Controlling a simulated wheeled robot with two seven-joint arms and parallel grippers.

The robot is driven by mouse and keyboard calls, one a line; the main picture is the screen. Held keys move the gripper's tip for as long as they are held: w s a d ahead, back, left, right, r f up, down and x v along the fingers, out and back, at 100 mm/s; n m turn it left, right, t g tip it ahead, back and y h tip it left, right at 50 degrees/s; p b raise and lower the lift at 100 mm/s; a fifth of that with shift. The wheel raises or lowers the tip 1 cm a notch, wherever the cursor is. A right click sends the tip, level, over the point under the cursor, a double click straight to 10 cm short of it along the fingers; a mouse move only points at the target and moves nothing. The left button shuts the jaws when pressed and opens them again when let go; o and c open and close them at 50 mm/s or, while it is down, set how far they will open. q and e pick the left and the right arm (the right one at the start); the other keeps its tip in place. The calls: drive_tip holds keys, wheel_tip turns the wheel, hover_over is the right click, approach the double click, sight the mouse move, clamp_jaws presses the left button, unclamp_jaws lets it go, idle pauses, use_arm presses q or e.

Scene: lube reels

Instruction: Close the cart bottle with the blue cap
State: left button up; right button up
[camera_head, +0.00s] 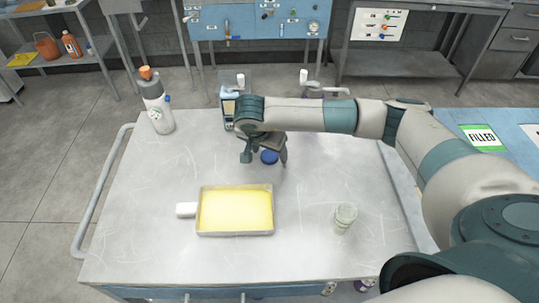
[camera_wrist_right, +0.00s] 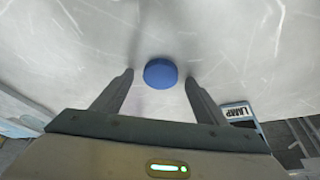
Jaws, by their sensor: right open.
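A round blue cap (camera_head: 269,157) lies on the metal cart top (camera_head: 310,255). In the right wrist view the blue cap (camera_wrist_right: 160,73) sits between and slightly beyond the fingertips, with gaps on both sides. My right gripper (camera_head: 265,158) is open and empty, pointing down over the cap; its fingers also show in the right wrist view (camera_wrist_right: 159,77). A grey-white bottle (camera_head: 158,108) with an orange top stands at the cart's back left. A small clear vessel (camera_head: 344,217) stands at the right. I cannot tell which is the cart bottle. My left gripper is out of view.
A tray (camera_head: 235,233) of yellow liquid lies in front of the gripper, with a white block (camera_head: 186,210) at its left. A dark device (camera_head: 228,107) stands behind, partly hidden by my right arm. A blue surface with a green FILLED label (camera_head: 482,137) is at right.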

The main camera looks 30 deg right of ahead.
sight(270, 157)
drive_tip(key=c, duration=1.1)
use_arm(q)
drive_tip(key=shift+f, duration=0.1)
use_arm(e)
drive_tip(key=shift+r, duration=0.1)
drive_tip(key=shift+r+b, duration=0.4)
wheel_tip(270, 157, up, 3)
drive_tip(key=shift+s+d+r+b, duration=0.1)
drive_tip(key=shift+s+d+b, duration=0.05)
drive_tip(key=shift+b, duration=0.8)
use_arm(q)
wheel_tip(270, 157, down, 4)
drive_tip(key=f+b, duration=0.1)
drive_tip(key=b, duration=0.1)
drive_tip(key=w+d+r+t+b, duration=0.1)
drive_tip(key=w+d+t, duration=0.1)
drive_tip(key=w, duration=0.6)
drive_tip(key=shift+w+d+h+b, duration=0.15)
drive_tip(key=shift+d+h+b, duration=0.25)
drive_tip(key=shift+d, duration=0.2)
use_arm(e)
drive_tip(key=s+d+r, duration=0.5)
drive_tip(key=s+r, duration=0.2)
drive_tip(key=s, duration=0.2)
drive_tip(key=shift+s+d, duration=0.35)
drive_tip(key=shift+s, duration=0.05)
